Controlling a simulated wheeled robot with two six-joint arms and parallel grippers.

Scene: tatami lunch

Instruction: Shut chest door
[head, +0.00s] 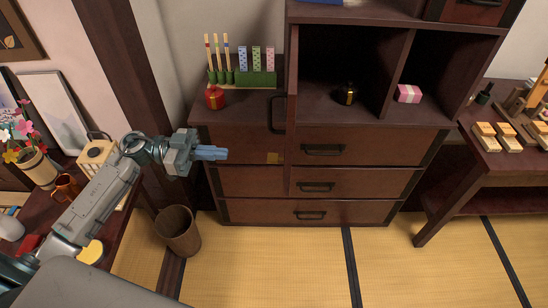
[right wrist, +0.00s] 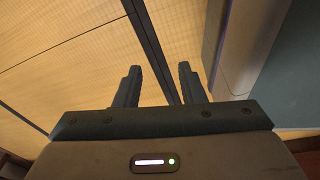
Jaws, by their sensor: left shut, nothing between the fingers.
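The dark brown wooden chest (head: 350,160) stands at centre in the head view. Its door (head: 291,150) is open, swung out toward me and seen almost edge-on at the left of the open compartment (head: 330,60). A black handle (head: 277,114) stands out on the door's left side. My left gripper (head: 222,153) is shut and empty, in front of the chest's left part, to the left of the door and apart from the handle. My right gripper (right wrist: 160,75) is open and empty in the right wrist view, above the tatami floor.
A black and gold jar (head: 347,94) is in the compartment; a pink box (head: 408,93) is in the one beside it. A red pot (head: 214,98) stands on the chest's left top. A waste basket (head: 177,231) stands on the floor. Open tatami (head: 285,260) lies before the chest.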

